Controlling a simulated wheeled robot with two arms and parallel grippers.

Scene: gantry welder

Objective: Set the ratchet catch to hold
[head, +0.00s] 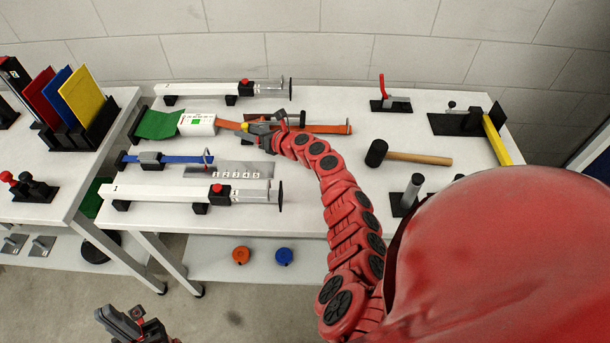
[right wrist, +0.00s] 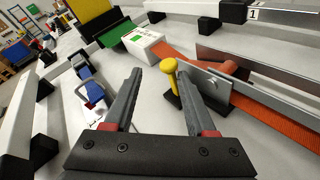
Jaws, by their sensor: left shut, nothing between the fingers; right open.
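A metal ratchet bracket (right wrist: 212,86) with an orange strap (right wrist: 280,122) through it fills the right of the right wrist view. A yellow-knobbed catch lever (right wrist: 169,80) stands upright beside its plate. My right gripper (right wrist: 160,74) is open, with the yellow knob showing between its fingertips; contact cannot be told. In the head view my right gripper (head: 259,133) is over the orange strap (head: 336,129) and hides part of the ratchet. A white box with a green display (head: 198,124) is at the strap's left end. My left gripper (head: 124,322) is shut and empty, low at the front left.
A blue strap with a ratchet (head: 185,159) lies nearer the front. A hammer (head: 420,158) lies to the right. A red-lever clamp (head: 390,103) stands behind it.

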